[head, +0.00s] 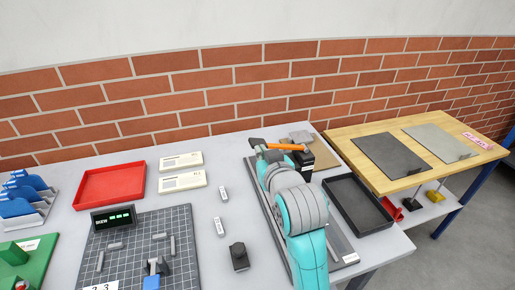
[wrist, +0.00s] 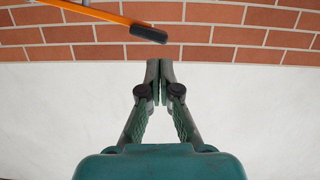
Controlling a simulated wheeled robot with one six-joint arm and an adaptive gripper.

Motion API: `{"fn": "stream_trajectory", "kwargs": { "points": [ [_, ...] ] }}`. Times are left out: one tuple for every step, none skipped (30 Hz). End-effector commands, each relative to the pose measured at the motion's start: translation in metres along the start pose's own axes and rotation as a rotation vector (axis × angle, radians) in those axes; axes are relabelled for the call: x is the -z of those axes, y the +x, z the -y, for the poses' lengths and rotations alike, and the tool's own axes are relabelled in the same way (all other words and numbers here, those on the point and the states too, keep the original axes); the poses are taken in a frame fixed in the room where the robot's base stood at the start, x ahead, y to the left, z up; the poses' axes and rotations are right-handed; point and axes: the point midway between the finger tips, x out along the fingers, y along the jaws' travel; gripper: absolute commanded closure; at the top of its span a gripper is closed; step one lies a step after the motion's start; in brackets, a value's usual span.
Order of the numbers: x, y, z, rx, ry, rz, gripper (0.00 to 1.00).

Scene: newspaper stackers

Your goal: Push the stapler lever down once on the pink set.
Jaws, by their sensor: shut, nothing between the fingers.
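The stapler (head: 305,161) stands at the back of the grey table, a dark body partly hidden by my arm. Its orange lever (head: 288,147) runs sideways above it, with a dark end at the left. In the wrist view the orange lever (wrist: 85,11) and its black grip (wrist: 148,34) show at the upper left. My gripper (wrist: 160,64) is shut and empty, fingertips together, and appears apart from the grip in that view. In the head view my arm mostly hides the gripper. I cannot pick out a pink set at the stapler; a grey item (head: 300,136) lies behind it.
A black tray (head: 387,228) lies right of my arm. A red tray (head: 108,187), pale boxes (head: 182,181) and a gridded mat (head: 118,258) are at left. A wooden table (head: 362,130) at right holds two grey mats and a pink label (head: 478,141). A brick wall (head: 215,95) stands behind.

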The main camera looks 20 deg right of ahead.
Motion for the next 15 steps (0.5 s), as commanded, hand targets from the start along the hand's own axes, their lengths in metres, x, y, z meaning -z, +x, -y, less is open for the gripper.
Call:
{"fn": "stream_trajectory", "kwargs": {
  "points": [
    [0.0, -0.009, 0.0, 0.0, 0.0, -0.002, 1.0],
    [0.0, -0.013, 0.0, 0.0, 0.0, -0.001, 1.0],
    [0.001, -0.018, 0.0, 0.0, 0.0, -0.002, 1.0],
    [0.001, -0.022, 0.0, 0.0, 0.0, -0.002, 1.0],
    [0.0, -0.025, 0.0, 0.0, 0.0, -0.001, 1.0],
    [0.001, -0.028, 0.0, 0.0, 0.0, -0.001, 1.0],
    [0.001, -0.03, 0.0, 0.0, 0.0, -0.002, 1.0],
    [0.001, -0.032, 0.0, 0.0, 0.0, -0.002, 1.0],
    [0.001, -0.033, 0.0, 0.0, 0.0, -0.002, 1.0],
    [0.001, -0.034, 0.0, 0.0, 0.0, -0.002, 1.0],
    [0.001, -0.035, 0.0, 0.0, 0.0, -0.002, 1.0],
    [0.001, -0.035, 0.0, 0.0, 0.0, -0.002, 1.0],
    [0.001, -0.035, 0.0, 0.0, 0.0, -0.002, 1.0],
    [0.001, -0.035, 0.0, 0.0, 0.0, -0.002, 1.0],
    [0.001, -0.035, 0.0, 0.0, 0.0, -0.002, 1.0]
  ]
}}
